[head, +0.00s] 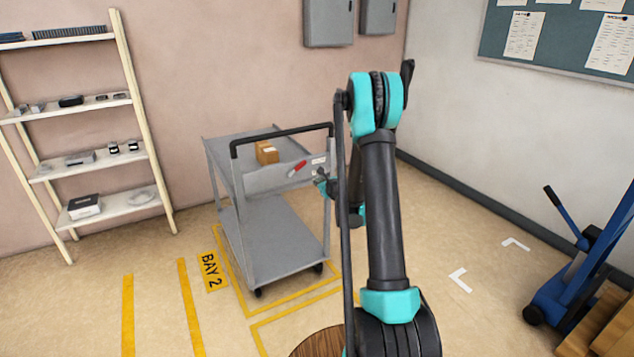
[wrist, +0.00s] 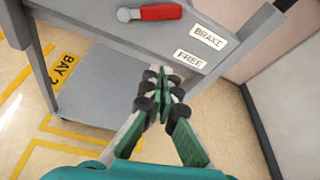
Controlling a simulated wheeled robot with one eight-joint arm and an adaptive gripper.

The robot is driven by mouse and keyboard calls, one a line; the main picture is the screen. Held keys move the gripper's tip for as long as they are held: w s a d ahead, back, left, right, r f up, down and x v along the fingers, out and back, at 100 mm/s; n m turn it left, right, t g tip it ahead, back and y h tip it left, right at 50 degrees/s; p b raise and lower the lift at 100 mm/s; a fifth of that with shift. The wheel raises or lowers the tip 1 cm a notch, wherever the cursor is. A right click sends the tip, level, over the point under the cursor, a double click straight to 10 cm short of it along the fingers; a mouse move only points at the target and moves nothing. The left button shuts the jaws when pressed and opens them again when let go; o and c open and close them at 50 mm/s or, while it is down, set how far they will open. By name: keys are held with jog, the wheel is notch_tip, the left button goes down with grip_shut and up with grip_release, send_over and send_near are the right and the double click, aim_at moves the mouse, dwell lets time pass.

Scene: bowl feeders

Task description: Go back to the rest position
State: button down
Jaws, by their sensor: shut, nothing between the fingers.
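My gripper (wrist: 166,88) is shut and empty in the wrist view, its fingers together in front of the cart's end panel. In the head view my arm largely hides it beside the cart. The grey cart (head: 275,240) stands on the floor with a black push handle. A red-handled lever (wrist: 160,12) lies across the panel at the top of the wrist view, apart from the fingers, its red end towards the BRAKE label (wrist: 209,37). The FREE label (wrist: 190,59) is below that, close to the fingertips. The lever also shows in the head view (head: 298,168).
A cardboard box (head: 266,152) sits on the cart's top shelf. A shelf rack (head: 145,130) stands at the left wall. A blue pallet jack (head: 575,270) is at the right. Yellow floor lines mark BAY 2 (head: 211,271). Floor between cart and pallet jack is clear.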

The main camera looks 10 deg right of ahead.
jog(key=s+a+r+n+g, duration=0.2)
jog(key=s+a+r+n, duration=0.1)
jog(key=s+n, duration=0.6)
jog(key=s+a+r+n+g, duration=0.25)
jog(key=s+n, duration=0.45)
jog(key=s, duration=0.4)
jog(key=s+d+f+n+g+h, duration=0.1)
jog(key=s+n, duration=0.6)
jog(key=s, duration=0.7)
jog(key=s+d+f+n+g+h, duration=0.2)
jog(key=s+n, duration=0.5)
jog(key=s, duration=0.7)
jog(key=shift+d+f+g, duration=0.35)
jog(key=shift+f+g, duration=0.35)
jog(key=shift+g, duration=0.35)
